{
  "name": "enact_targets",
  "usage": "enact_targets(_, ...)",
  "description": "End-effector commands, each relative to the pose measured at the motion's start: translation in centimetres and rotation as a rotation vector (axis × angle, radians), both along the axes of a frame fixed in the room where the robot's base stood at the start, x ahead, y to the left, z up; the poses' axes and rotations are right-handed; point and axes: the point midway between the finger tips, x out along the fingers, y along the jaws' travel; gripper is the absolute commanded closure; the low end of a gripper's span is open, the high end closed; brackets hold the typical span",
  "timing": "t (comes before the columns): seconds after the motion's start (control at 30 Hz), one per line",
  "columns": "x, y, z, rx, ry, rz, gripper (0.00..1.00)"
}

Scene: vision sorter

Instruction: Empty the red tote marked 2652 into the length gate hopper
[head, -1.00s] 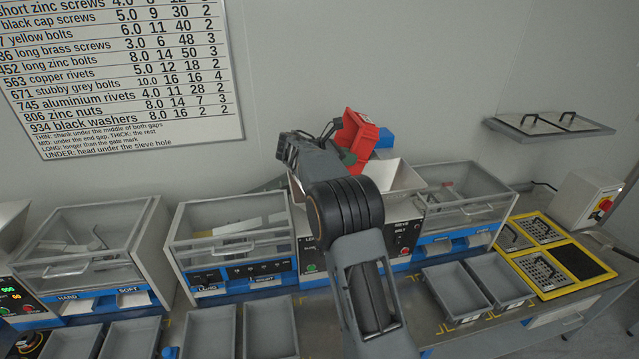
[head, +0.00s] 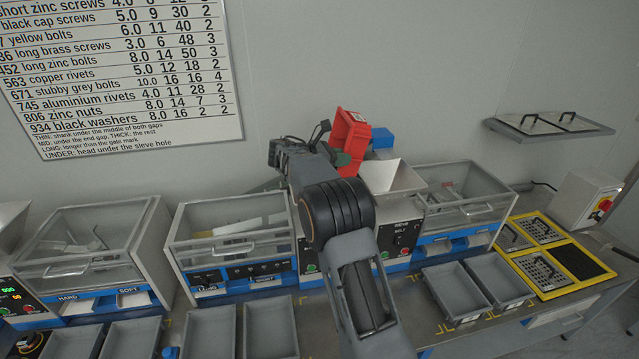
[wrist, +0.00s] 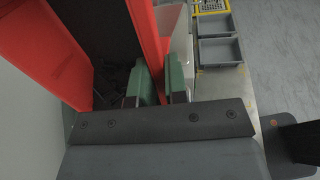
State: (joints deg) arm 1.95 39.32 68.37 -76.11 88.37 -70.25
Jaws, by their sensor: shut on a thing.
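My gripper (wrist: 163,88) is shut on one wall of the red tote (head: 349,133), its green fingers on either side of the wall. In the wrist view the tote (wrist: 145,40) shows a dark inside with small dark pieces (wrist: 112,82) near the fingers. The number on it cannot be read. The length gate (head: 235,240), with LONG and SHORT chutes, stands left of my arm. Its hopper is hidden or cannot be made out behind my arm.
A pale hopper (head: 392,178) stands right of my arm above the panel marked SIEVE. A blue block (head: 382,138) shows just behind the tote. Clear-topped machines stand on both sides, with grey trays (head: 455,290) along the bench front. A wall shelf (head: 548,124) is at right.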

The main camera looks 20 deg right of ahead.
Motion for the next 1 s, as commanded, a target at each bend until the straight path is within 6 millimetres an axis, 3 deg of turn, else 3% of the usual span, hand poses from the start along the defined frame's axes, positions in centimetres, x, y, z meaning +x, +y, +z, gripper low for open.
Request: enact_targets(1.0,0.4,1.8,0.4,-0.105,0.022,-0.015,1.0)
